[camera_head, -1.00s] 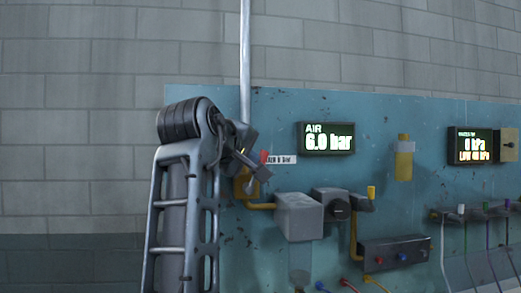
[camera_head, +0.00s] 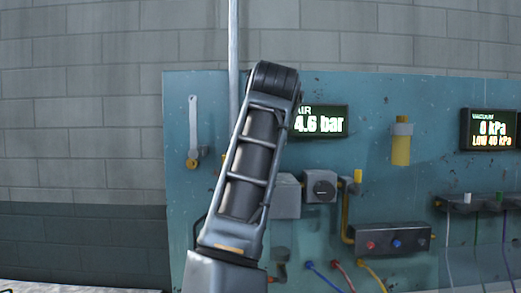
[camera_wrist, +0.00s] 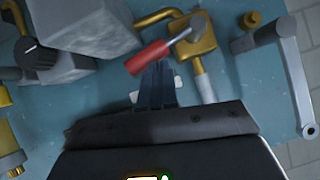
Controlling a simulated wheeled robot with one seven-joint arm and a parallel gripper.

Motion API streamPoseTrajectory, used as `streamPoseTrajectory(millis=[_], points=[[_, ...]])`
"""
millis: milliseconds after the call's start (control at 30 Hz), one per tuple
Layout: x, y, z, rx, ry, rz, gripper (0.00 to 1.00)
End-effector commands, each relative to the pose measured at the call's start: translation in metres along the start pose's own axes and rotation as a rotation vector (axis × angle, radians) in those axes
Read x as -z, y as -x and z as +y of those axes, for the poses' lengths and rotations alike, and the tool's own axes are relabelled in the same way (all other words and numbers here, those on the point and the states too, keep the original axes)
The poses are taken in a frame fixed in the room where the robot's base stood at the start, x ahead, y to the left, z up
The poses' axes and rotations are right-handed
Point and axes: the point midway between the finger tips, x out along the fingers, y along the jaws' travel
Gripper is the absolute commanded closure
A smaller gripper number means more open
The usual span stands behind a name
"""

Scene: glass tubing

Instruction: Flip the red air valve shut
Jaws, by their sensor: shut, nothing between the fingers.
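The air valve's red handle (camera_wrist: 149,57) shows in the wrist view, on a grey stem leading to a brass valve body (camera_wrist: 196,38). The handle lies slanted, pointing away from the body towards the lower left. My gripper (camera_wrist: 158,70) is shut and empty, its dark fingertips just beside the handle's lower edge; I cannot tell whether they touch it. In the head view my arm hides the valve and my gripper. The AIR display (camera_head: 320,121) reads 4.6 bar, its left end covered by my arm.
A grey box (camera_wrist: 85,22) and black knob (camera_wrist: 38,54) lie close to the handle. A vertical pipe (camera_head: 233,40) rises behind my arm.

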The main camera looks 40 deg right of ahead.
Motion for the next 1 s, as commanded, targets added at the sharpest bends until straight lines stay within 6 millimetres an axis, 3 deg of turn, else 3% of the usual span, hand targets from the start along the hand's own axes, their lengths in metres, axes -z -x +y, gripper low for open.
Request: streamPoseTrajectory(millis=[1000], points=[[-0.0094, -0.0117, 0.0093, -0.01, 0.014, 0.0, 1.0]])
